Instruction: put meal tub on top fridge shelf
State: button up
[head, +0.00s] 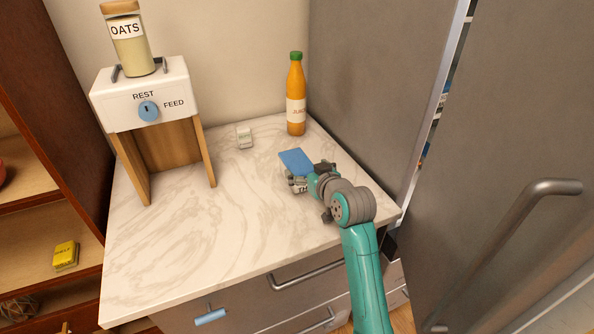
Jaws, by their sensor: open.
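A tub with a blue lid (295,160) sits on the marble counter, right of its middle; I take it to be the meal tub. My gripper (302,181) is at the tub's near right side, open. It hides much of the tub's lower part, and I cannot tell whether the fingers touch it. The grey fridge stands at the right, its door (500,130) a little open. A narrow gap (434,115) beside the door shows some of the inside; the top shelf cannot be made out.
A juice bottle (296,98) stands behind the tub. A small pale object (244,138) lies left of it. A dispenser (140,92) holding an oats jar (130,42) stands at the left. The fridge handle (500,235) sticks out at right. The counter's front left (190,240) is clear.

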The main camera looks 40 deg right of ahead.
aim_at(299, 163)
jog(key=shift+x, duration=2.3)
jog(key=shift+r, duration=0.15)
jog(key=c, duration=1.7)
